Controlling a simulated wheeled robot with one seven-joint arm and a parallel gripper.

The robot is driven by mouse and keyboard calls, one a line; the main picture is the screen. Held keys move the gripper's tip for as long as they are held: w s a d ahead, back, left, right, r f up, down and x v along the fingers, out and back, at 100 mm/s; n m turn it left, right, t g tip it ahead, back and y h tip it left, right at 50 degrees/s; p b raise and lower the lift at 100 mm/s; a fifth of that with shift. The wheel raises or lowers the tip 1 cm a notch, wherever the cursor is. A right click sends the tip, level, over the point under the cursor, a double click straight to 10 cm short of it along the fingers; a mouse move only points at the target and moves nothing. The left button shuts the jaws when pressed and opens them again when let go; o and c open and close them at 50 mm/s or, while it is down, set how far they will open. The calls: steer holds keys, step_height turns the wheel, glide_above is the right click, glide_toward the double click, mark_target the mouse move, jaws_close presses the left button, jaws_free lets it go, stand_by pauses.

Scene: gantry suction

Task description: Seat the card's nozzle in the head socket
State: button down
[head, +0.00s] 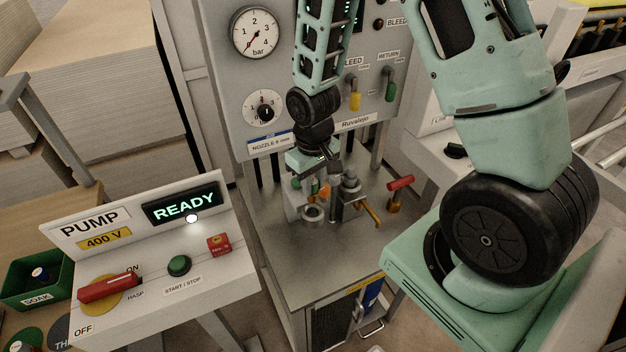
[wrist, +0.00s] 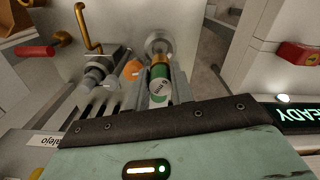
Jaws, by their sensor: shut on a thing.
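My gripper (wrist: 160,80) is shut on a green-banded nozzle (wrist: 158,84) with small lettering on its near end. In the wrist view, the nozzle lies between the two fingers. Its far end is close to a round metal socket (wrist: 158,42); I cannot tell whether they touch. In the head view, my gripper (head: 328,172) is low over the bench fixture, and a grey metal ring (head: 313,214) shows below it. The fingers and wrist partly hide the nozzle there. The card (head: 270,141) on the panel reads NOZZLE 8 mm.
A metal fitting with a brass lever (head: 370,213) stands close to my gripper's right. A red-handled valve (head: 400,184) is farther right. An orange piece (wrist: 132,69) is beside the nozzle. The pump box (head: 150,270) shows READY at left. The front bench top is clear.

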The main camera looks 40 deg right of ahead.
mark_target(313, 200)
steer(key=shift+f+b, duration=1.05)
steer(key=shift+f, duration=0.7)
steer(key=shift+f+b, duration=1.4)
steer(key=shift+f, duration=0.45)
steer(key=c, duration=1.1)
jaws_free()
steer(key=shift+r, duration=0.15)
steer(key=shift+w+d+r, duration=0.1)
steer(key=shift+r, duration=0.2)
steer(key=r+b, duration=0.1)
steer(key=r, duration=0.7)
steer(key=r+b, duration=0.1)
steer(key=r, duration=0.7)
steer(key=shift+a+r, duration=0.2)
steer(key=shift+r, duration=0.1)
